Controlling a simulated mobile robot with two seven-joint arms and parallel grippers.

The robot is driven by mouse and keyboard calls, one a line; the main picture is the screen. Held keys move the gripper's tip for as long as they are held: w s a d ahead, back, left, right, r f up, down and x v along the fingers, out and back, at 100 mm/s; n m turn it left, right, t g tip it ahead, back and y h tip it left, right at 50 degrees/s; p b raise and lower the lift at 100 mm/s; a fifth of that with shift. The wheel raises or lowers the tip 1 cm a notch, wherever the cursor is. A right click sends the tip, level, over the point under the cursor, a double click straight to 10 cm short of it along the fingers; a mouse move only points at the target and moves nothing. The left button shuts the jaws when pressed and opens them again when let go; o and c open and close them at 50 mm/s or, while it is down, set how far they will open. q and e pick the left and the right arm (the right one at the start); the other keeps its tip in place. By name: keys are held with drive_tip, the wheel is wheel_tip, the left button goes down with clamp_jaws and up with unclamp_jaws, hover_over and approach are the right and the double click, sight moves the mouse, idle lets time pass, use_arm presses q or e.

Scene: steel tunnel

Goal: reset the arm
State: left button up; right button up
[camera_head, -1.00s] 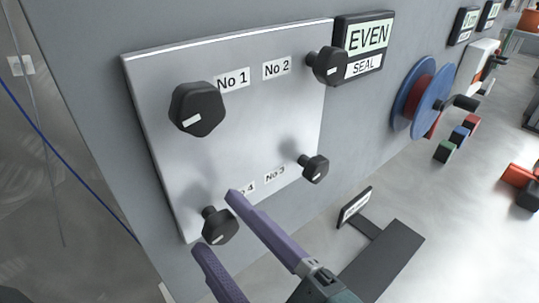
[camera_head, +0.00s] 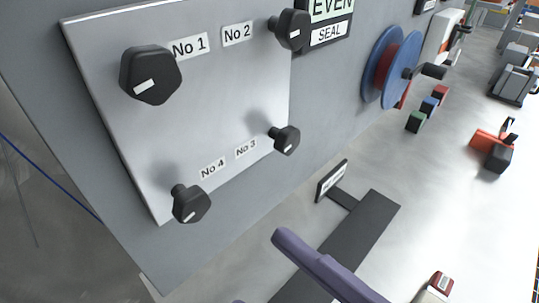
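My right gripper (camera_head: 257,268) is at the bottom of the head view, its purple fingers pointing up and left. One finger shows along much of its length and only the tip of the other shows at the bottom edge. The fingers are apart with nothing seen between them. The gripper appears below and right of the pale panel (camera_head: 215,110), apart from its black knobs. My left gripper is not in view.
The panel on the grey wall carries knobs labelled No 1 (camera_head: 151,74), No 2 (camera_head: 292,29), No 3 (camera_head: 286,139) and No 4 (camera_head: 190,204). A blue reel (camera_head: 382,65), small coloured blocks (camera_head: 415,121) and a dark flat plate (camera_head: 372,215) lie to the right.

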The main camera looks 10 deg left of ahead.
idle(0.4)
drive_tip(key=w+d+f+m+h, duration=0.3)
drive_tip(key=w+d+m+h, duration=0.3)
drive_tip(key=d+m+h, duration=0.5)
drive_tip(key=s+d+f+m+g+h, duration=0.2)
drive_tip(key=s+d+m+g+h, duration=0.1)
drive_tip(key=s+d+m+g, duration=0.65)
wheel_tip(320, 180, up, 34)
drive_tip(key=s+a+n+t+p, duration=0.1)
drive_tip(key=s+n+t+p, duration=0.1)
drive_tip(key=p, duration=3.1)
drive_tip(key=shift+a+f+n+p, duration=0.15)
drive_tip(key=shift+a+n+p, duration=0.05)
drive_tip(key=shift+n+p, duration=0.15)
drive_tip(key=shift+s, duration=0.1)
